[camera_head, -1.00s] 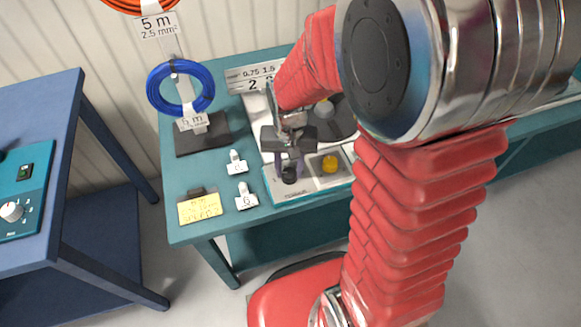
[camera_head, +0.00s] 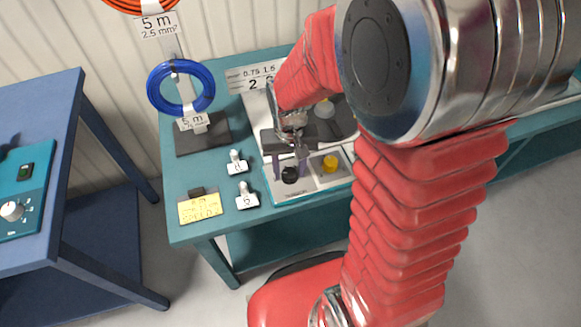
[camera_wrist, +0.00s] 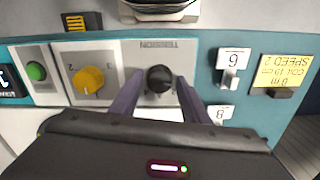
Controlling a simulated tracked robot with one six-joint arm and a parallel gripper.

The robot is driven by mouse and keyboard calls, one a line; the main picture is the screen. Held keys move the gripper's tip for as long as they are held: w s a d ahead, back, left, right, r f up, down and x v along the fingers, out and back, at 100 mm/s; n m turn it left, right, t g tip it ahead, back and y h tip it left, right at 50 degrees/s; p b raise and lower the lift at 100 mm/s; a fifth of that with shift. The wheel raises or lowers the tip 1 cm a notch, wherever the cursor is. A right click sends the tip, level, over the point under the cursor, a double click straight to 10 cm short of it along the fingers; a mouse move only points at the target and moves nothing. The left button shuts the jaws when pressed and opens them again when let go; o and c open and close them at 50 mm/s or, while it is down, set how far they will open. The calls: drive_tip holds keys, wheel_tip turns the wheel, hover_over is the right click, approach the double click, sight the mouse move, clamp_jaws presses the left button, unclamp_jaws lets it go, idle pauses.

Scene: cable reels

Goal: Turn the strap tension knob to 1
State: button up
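The black tension knob (camera_wrist: 160,79) sits on a light panel under an upside-down TENSION label (camera_wrist: 168,44) in the wrist view. In the head view the knob (camera_head: 290,175) is at the front left of the teal-edged machine. Its pointer and scale are too small or hidden to read. My gripper (camera_wrist: 156,92) is open, its two purple fingers on either side of the knob with gaps showing in the wrist view. In the head view my gripper (camera_head: 290,166) is just above and behind the knob.
A yellow knob (camera_wrist: 88,79) and a green button (camera_wrist: 36,71) are beside it on the panel. White tagged hooks (camera_head: 246,197), a yellow note (camera_head: 200,208) and a blue cable coil (camera_head: 180,88) are on the teal bench (camera_head: 180,238). A blue table (camera_head: 62,120) stands left.

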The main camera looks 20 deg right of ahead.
sight(289, 172)
drive_tip(key=shift+o, duration=0.9)
drive_tip(key=shift+r, duration=0.15)
drive_tip(key=shift+w+r, duration=0.1)
drive_tip(key=shift+r, duration=0.1)
wheel_tip(289, 172, up, 13)
drive_tip(key=s+r+n+t, duration=0.1)
drive_tip(key=s+r+t, duration=0.4)
drive_tip(key=s, duration=0.6)
drive_tip(key=shift+s+r+n+t, duration=0.3)
drive_tip(key=shift+r+n, duration=0.1)
drive_tip(key=shift+r, duration=0.8)
